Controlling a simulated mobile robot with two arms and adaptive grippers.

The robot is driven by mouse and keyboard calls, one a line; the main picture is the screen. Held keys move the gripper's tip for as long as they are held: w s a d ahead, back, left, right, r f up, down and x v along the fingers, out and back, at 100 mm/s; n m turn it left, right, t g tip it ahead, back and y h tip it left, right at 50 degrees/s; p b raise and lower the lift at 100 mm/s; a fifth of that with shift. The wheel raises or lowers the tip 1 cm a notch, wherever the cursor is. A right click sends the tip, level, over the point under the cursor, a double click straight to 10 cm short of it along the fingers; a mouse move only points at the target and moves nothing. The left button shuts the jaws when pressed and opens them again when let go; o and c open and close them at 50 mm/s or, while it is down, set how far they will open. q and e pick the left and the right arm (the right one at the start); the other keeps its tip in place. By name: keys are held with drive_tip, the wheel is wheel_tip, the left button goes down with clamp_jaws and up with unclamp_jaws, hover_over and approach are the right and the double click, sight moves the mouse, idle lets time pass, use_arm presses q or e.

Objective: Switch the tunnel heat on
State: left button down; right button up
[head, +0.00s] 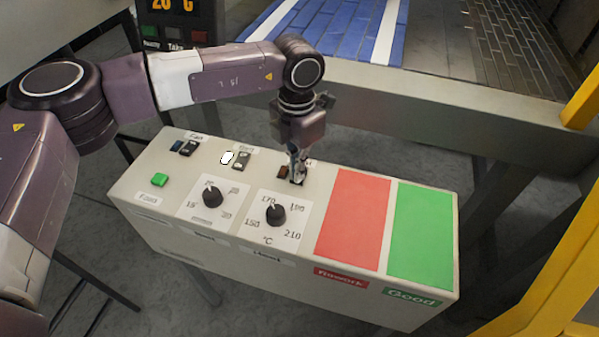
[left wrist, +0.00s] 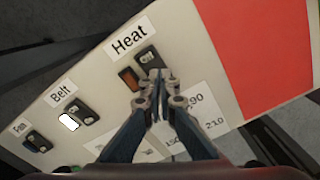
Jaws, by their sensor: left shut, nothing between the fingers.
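The control box (head: 330,275) carries three rocker switches along its back edge. My left gripper (head: 297,178) is shut and empty, pointing down at the heat switch, whose rocker it partly hides in the head view. In the left wrist view the heat switch (left wrist: 147,56) is black beneath the "Heat" label (left wrist: 129,39), and the fingertips (left wrist: 155,78) are right at its near end; I cannot tell if they touch. The lamp beside it (left wrist: 129,78) is dark reddish-brown and looks unlit. My right gripper is not in view.
The belt switch (head: 241,160) has a bright white lamp (head: 227,158) beside it. The fan switch (head: 189,148) has a dark blue lamp. Two dials (head: 275,214), a green button (head: 159,180), a red pad (head: 352,220) and a green pad (head: 420,235) share the box top. A yellow frame stands right.

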use_arm(q)
drive_tip(key=shift+r+p, duration=1.3)
drive_tip(key=shift+r, duration=2.15)
drive_tip(key=shift+f, duration=0.1)
